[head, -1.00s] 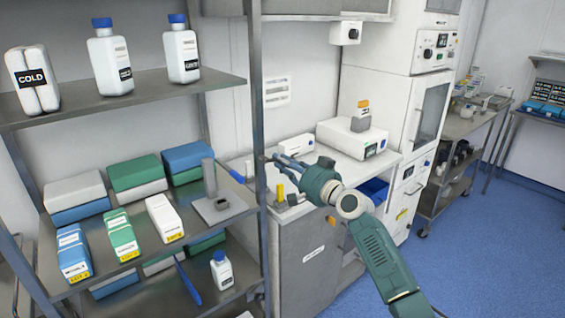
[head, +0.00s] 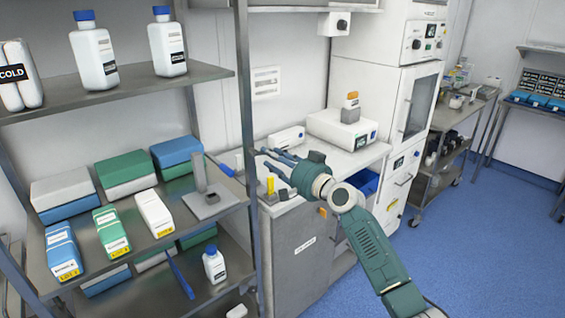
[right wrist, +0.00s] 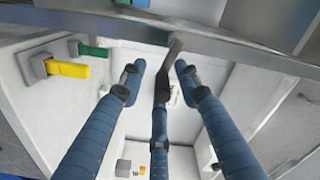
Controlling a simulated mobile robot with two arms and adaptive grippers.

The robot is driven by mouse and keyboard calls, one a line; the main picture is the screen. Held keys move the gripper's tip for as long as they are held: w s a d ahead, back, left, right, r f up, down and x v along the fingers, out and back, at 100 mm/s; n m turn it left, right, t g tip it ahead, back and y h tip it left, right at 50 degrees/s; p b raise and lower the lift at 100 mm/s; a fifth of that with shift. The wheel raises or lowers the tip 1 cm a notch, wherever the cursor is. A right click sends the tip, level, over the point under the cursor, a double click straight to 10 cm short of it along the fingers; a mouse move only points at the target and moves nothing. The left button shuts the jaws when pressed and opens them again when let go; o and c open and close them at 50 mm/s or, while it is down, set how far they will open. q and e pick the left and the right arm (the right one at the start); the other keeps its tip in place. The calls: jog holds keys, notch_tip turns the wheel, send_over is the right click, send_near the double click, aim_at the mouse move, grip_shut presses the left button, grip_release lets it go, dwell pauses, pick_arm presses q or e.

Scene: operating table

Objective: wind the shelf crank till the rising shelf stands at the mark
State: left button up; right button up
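My right gripper (head: 268,154) reaches in from the right, over the bench and close beside the front post of the shelf rack (head: 247,120). Its blue fingers are spread in the right wrist view (right wrist: 157,75), with a dark grey bar (right wrist: 173,52) between the two outer fingertips. The bar meets a grey metal rail (right wrist: 220,50); whether it is the crank I cannot tell, nor whether a finger touches it. No crank, rising shelf or mark is clearly recognisable. My left gripper is not in view.
The rack holds white bottles (head: 95,57), coloured boxes (head: 126,170) and a grey stand (head: 205,190). A blue rod (head: 220,165) lies near the post. Yellow (right wrist: 68,69) and green (right wrist: 94,50) handles are left of the fingers. Blue floor (head: 470,240) is clear at right.

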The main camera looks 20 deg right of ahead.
jog(key=v, duration=1.2)
jog(key=shift+w, duration=0.1)
